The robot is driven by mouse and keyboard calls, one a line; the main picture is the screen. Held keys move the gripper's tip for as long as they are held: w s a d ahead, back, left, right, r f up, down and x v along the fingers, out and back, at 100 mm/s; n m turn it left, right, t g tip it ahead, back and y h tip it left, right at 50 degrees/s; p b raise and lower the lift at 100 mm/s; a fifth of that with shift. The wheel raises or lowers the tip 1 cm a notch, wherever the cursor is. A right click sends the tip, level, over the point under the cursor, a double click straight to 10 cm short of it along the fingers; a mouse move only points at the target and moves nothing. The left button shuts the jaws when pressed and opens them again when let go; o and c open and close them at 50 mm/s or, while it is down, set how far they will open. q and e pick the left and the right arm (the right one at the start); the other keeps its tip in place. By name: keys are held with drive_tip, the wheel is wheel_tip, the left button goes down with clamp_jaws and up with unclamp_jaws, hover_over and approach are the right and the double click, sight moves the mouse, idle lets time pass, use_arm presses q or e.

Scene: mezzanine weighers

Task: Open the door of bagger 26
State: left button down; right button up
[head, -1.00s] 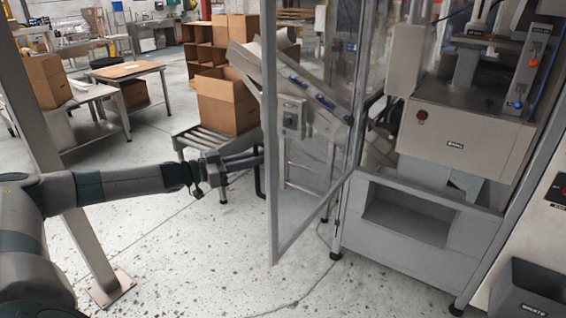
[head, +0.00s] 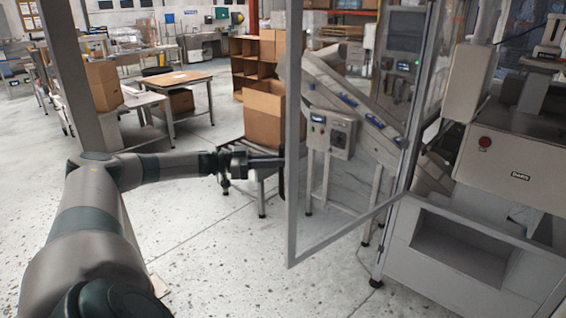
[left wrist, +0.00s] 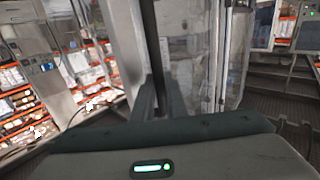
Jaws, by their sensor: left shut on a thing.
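The door (head: 293,215) is a clear panel in a grey metal frame. In the head view it stands swung out from the front of the bagger (head: 505,165), hinged on its right side at the machine's post. A dark upright handle (head: 281,184) shows at its free left edge. My left gripper (head: 276,163) reaches in from the left and is shut on this handle. In the left wrist view the dark bar (left wrist: 151,40) runs up between the fingers (left wrist: 160,103). The fingertips are partly hidden there. I cannot make out a number on the machine. My right gripper is not in view.
An inclined conveyor with a control box (head: 331,134) shows through the door panel. A roller stand (head: 228,152) carrying an open carton (head: 264,112) stands behind my gripper. A grey post (head: 66,70) rises at left. The speckled floor in front of the door is clear.

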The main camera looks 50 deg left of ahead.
use_arm(q)
drive_tip(key=shift+r, duration=0.15)
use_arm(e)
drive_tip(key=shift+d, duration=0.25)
use_arm(q)
drive_tip(key=c, duration=1.8)
unclamp_jaws()
drive_tip(key=shift+d, duration=0.1)
drive_tip(key=shift+o, duration=0.2)
drive_tip(key=shift+w+d, duration=0.1)
drive_tip(key=shift+w, duration=0.1)
